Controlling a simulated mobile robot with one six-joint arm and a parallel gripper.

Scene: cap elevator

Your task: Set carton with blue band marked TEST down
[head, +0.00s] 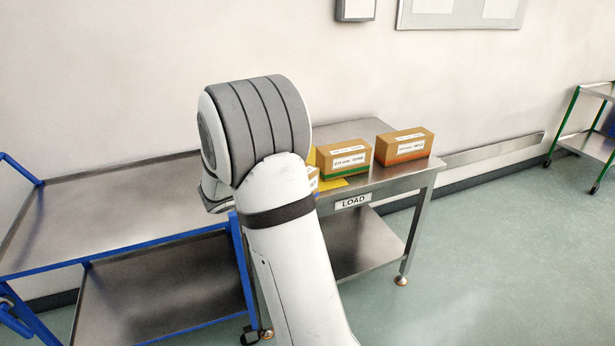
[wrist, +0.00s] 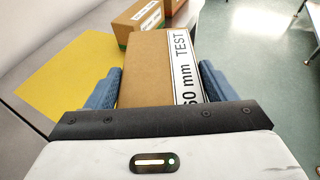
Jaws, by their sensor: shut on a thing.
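The carton marked TEST (wrist: 155,65) is between the two blue fingers of my gripper (wrist: 160,85), which is shut on it. Its white label reads "60 mm TEST" as far as it shows. In the head view only a sliver of this carton (head: 313,179) shows, with a white label and some blue, beside my arm. My arm hides the rest of it and my gripper there. A yellow patch (wrist: 65,75) lies left of the carton in the wrist view; a part of the patch (head: 333,183) shows in the head view. I cannot tell whether the carton's underside touches the table.
A green-banded carton (head: 344,160) and an orange-banded carton (head: 404,147) stand on the steel table marked LOAD (head: 385,183). The green-banded one is just beyond the held carton. A blue-framed cart (head: 110,205) with a bare top stands at left.

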